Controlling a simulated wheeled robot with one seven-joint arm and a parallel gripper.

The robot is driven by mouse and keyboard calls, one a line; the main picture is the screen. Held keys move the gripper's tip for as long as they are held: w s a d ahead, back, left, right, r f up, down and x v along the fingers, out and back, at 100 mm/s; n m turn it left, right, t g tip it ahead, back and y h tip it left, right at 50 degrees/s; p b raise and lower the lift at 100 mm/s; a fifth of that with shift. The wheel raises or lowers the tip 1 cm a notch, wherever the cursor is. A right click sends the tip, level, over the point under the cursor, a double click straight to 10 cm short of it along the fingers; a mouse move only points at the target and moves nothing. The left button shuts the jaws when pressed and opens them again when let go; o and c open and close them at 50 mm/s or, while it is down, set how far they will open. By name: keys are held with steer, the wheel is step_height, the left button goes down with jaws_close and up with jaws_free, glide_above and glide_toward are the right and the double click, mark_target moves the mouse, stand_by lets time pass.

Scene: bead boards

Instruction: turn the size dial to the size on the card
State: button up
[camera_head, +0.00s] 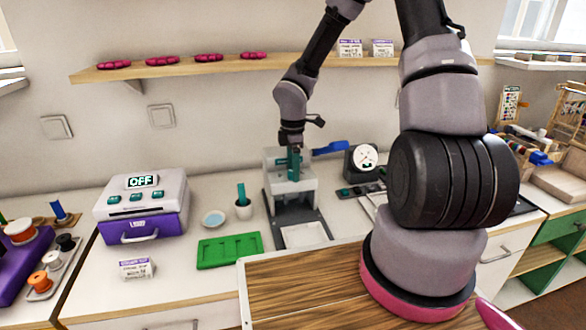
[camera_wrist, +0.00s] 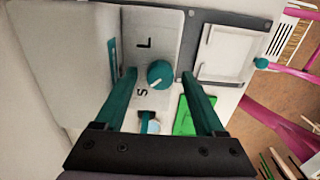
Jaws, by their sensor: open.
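The size dial (camera_wrist: 159,74) is a round teal knob with a white pointer line on a grey press (camera_head: 289,201). In the wrist view the letters S and L stand beside it, and the pointer slants down-left toward the S. My gripper (camera_wrist: 158,76) is open, with its two teal fingers on either side of the dial; I cannot tell whether they touch it. In the head view my gripper (camera_head: 293,162) is at the top of the press and hides the dial. A small white card with a purple header (camera_head: 137,269) lies on the counter; its text is too small to read.
A purple and white machine reading OFF (camera_head: 140,205) stands at the left. A shelf (camera_head: 190,71) runs above.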

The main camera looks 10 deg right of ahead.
steer(key=shift+c, duration=0.4)
jaws_close()
steer(key=shift+m, duration=0.4)
steer(key=m, duration=0.3)
steer(key=shift+m, duration=2.5)
steer(key=shift+o, duration=0.4)
jaws_free()
